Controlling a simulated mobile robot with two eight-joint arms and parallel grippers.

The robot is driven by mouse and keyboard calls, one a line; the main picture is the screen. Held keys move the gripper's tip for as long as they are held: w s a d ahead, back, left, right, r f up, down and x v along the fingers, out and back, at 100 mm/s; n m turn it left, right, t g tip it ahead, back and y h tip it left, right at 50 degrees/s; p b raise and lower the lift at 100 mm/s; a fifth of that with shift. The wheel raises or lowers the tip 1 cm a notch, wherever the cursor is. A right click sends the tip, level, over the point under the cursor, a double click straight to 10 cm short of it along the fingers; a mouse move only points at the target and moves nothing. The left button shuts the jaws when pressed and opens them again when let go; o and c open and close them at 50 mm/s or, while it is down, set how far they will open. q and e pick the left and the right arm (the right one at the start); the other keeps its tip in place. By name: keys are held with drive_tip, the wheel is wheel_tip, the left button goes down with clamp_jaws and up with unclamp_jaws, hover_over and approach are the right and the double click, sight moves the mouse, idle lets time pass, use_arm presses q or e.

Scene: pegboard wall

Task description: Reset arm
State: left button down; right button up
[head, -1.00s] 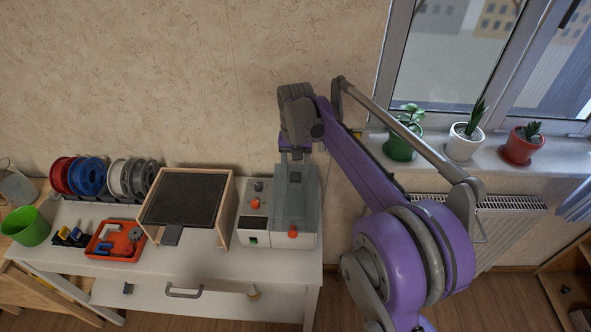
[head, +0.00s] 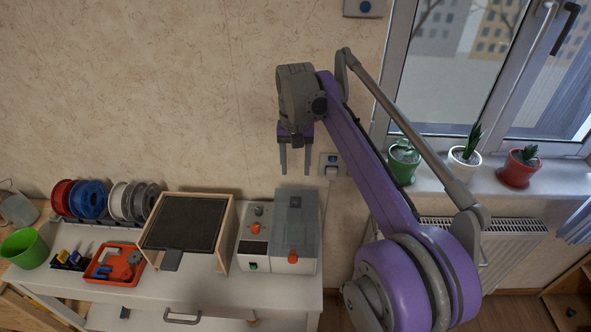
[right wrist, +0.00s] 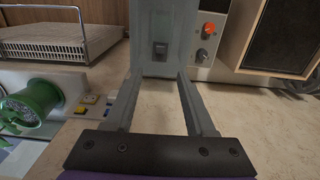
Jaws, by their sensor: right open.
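My right gripper (head: 296,162) hangs from the purple arm in the head view, above the grey and white machine on the white table. Its two grey fingers point down and are apart, with nothing between them. In the right wrist view the open fingers (right wrist: 160,85) reach toward the grey block of the machine (right wrist: 163,40), whose orange knob shows beside it. The same machine (head: 296,228) stands below the gripper in the head view, with a visible gap between them. My left gripper is not in view.
The white table (head: 215,290) holds a framed dark panel (head: 190,222), a red tray (head: 113,250), several spools (head: 88,199) and a green cup (head: 25,248). A windowsill with potted plants (head: 402,162) is on the right. A wall socket (head: 332,165) is just right of the gripper.

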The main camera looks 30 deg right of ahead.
drive_tip(key=shift+a, duration=0.1)
idle(0.3)
drive_tip(key=s+a+f+n+t, duration=0.1)
drive_tip(key=s+a+f+n, duration=0.1)
drive_tip(key=s+f, duration=0.3)
drive_tip(key=s+a+f+n+t, duration=0.2)
drive_tip(key=s+a+f, duration=0.3)
drive_tip(key=s, duration=0.6)
drive_tip(key=s+a+f+n+t, duration=0.2)
drive_tip(key=s+a+f, duration=0.2)
drive_tip(key=s+f, duration=0.2)
drive_tip(key=shift+s+a+f+p, duration=0.15)
drive_tip(key=shift+s+p, duration=0.15)
drive_tip(key=shift+s, duration=0.9)
idle(0.8)
